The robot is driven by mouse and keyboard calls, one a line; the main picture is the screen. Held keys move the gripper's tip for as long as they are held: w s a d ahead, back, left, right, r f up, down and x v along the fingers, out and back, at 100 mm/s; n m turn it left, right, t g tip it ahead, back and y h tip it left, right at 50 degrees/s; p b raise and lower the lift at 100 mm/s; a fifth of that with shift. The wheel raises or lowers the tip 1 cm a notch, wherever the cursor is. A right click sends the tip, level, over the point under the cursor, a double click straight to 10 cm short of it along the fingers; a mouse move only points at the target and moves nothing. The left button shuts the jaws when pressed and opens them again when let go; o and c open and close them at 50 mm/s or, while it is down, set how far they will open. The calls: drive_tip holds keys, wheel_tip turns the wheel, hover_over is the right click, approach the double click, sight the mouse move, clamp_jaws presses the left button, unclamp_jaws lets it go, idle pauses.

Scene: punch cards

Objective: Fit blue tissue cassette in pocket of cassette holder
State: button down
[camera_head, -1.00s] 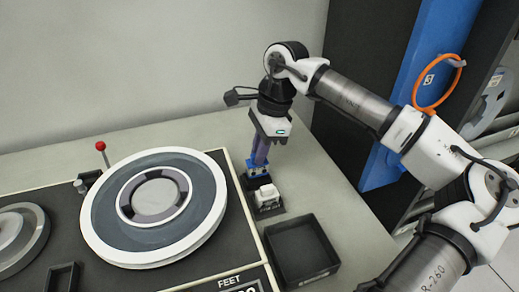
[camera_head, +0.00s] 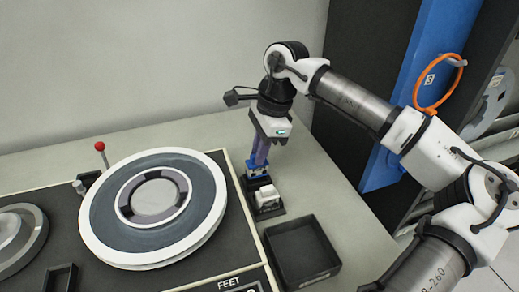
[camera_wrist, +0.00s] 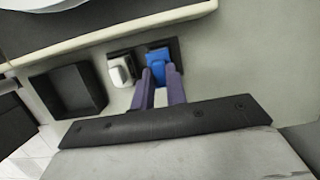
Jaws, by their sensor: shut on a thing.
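The blue tissue cassette (camera_wrist: 157,62) is between the fingertips of my gripper (camera_wrist: 160,72) in the wrist view. My gripper, also in the head view (camera_head: 258,168), is shut on it and points down. The cassette (camera_head: 257,173) is at the rear part of the dark cassette holder (camera_head: 275,213). A white cassette (camera_wrist: 121,71) sits in the neighbouring pocket of the holder; it also shows in the head view (camera_head: 267,197). The fingers partly hide the blue cassette, and I cannot tell how deep it sits in the pocket.
An empty black tray (camera_head: 302,252) stands in front of the holder, and also shows in the wrist view (camera_wrist: 72,92). A console with a large reel (camera_head: 100,215) lies to the left. A dark cabinet with a blue panel (camera_head: 408,90) stands right. The grey table behind is clear.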

drive_tip(key=shift+f, duration=0.15)
drive_tip(key=shift+f+b, duration=0.3)
drive_tip(key=shift+b, duration=0.1)
drive_tip(key=shift+f+b, duration=0.65)
drive_tip(key=shift+b, duration=0.05)
idle(0.7)
drive_tip(key=shift+f+b, duration=0.3)
drive_tip(key=shift+f, duration=0.05)
drive_tip(key=shift+f+b, duration=0.3)
drive_tip(key=c, duration=1.3)
unclamp_jaws()
drive_tip(key=shift+c, duration=0.2)
drive_tip(key=shift+c, duration=0.9)
drive_tip(key=shift+r, duration=0.2)
